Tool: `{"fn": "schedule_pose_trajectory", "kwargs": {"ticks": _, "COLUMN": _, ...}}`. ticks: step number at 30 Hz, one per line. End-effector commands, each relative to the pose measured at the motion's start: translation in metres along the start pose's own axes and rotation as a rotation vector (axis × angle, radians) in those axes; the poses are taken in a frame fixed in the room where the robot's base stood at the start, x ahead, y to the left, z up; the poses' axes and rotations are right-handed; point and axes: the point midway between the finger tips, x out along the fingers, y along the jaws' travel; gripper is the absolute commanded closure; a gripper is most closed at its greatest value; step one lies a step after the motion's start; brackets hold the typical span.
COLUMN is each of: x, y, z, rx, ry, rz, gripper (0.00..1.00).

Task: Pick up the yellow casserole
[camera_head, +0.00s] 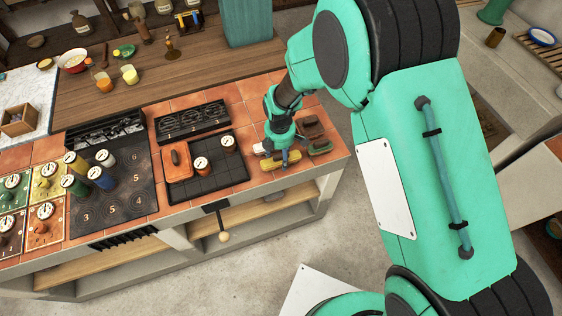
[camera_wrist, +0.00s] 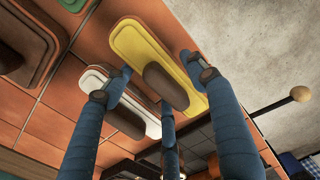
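The yellow casserole (camera_wrist: 142,50) is a low rounded-oblong dish with a brown handle on top. It stands on the orange tiled counter and shows small below my gripper in the head view (camera_head: 275,164). My gripper (camera_wrist: 158,80) points down over it with blue fingers spread. In the wrist view one fingertip is at its right edge, another at its left side by the white casserole, and a third finger is below the handle. I cannot tell whether any finger touches it. Nothing is held.
A white casserole (camera_wrist: 96,78) with a brown handle stands close beside the yellow one. A green casserole (camera_head: 320,149) and a brown one (camera_head: 311,127) stand near the counter's right end. A black grill (camera_head: 207,181) with an orange casserole (camera_head: 178,158) lies left. The counter's front edge is close.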

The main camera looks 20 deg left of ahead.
Motion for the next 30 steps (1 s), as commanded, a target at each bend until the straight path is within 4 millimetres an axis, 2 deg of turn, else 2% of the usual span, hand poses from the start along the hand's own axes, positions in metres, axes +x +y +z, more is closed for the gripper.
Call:
{"fn": "schedule_pose_trajectory", "kwargs": {"ticks": 1, "x": 0.000, "y": 0.000, "z": 0.000, "rx": 0.000, "ry": 0.000, "rz": 0.000, "gripper": 0.59}}
{"fn": "schedule_pose_trajectory", "kwargs": {"ticks": 5, "x": 0.000, "y": 0.000, "z": 0.000, "rx": 0.000, "ry": 0.000, "rz": 0.000, "gripper": 0.85}}
{"fn": "schedule_pose_trajectory", "kwargs": {"ticks": 17, "x": -0.005, "y": 0.001, "z": 0.000, "rx": 0.000, "ry": 0.000, "rz": 0.001, "gripper": 0.86}}
{"fn": "schedule_pose_trajectory", "kwargs": {"ticks": 22, "x": -0.019, "y": 0.001, "z": 0.000, "rx": 0.000, "ry": 0.000, "rz": 0.002, "gripper": 0.86}}
{"fn": "schedule_pose_trajectory", "kwargs": {"ticks": 26, "x": -0.037, "y": 0.001, "z": 0.000, "rx": 0.000, "ry": 0.001, "rz": 0.002, "gripper": 0.86}}
{"fn": "schedule_pose_trajectory", "kwargs": {"ticks": 30, "x": -0.039, "y": -0.022, "z": -0.001, "rx": 0.000, "ry": 0.001, "rz": -0.001, "gripper": 0.86}}
